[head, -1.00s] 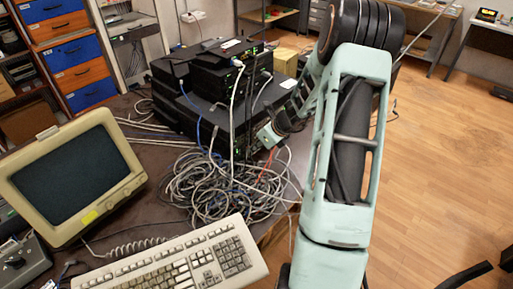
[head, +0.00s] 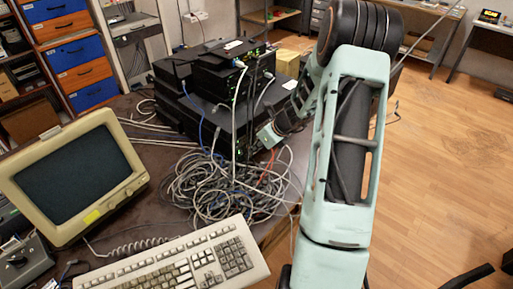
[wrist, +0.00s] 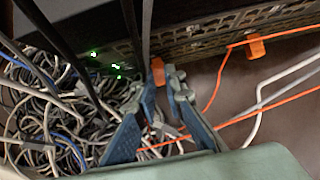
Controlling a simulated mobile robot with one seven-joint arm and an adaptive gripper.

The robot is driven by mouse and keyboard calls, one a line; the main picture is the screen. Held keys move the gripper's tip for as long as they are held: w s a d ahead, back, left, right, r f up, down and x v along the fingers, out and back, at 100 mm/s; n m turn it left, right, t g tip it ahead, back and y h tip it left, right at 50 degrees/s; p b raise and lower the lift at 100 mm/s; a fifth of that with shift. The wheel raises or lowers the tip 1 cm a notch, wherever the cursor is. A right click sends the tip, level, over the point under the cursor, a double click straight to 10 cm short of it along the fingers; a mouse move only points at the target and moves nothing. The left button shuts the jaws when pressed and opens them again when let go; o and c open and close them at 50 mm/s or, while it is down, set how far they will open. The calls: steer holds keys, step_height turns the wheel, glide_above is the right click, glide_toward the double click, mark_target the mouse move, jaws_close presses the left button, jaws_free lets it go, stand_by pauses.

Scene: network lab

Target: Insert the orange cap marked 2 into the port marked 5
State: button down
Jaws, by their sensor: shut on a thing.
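My gripper (wrist: 164,78) is shut on an orange cap (wrist: 158,70) in the wrist view. The cap shows at the blue-grey fingertips, close to the front of a black network device (wrist: 205,45). I cannot tell whether the cap touches the device. In the head view my gripper (head: 268,136) is at the right front of the device stack (head: 222,125), and the cap cannot be made out. A second orange piece (wrist: 256,46) sits at the device's perforated edge, with an orange cable beside it. No port number or cap mark is readable.
A tangle of grey cables (head: 215,188) lies in front of the stack. Orange and white cables (wrist: 270,105) run right of my fingers. Black cables hang close left of them. A keyboard (head: 180,262) and an old monitor (head: 75,178) stand on the left.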

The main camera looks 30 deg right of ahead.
steer(key=shift+w+a, duration=0.15)
steer(key=shift+w, duration=0.1)
steer(key=c, duration=1.9)
jaws_free()
steer(key=v, duration=1.2)
steer(key=shift+w, duration=0.1)
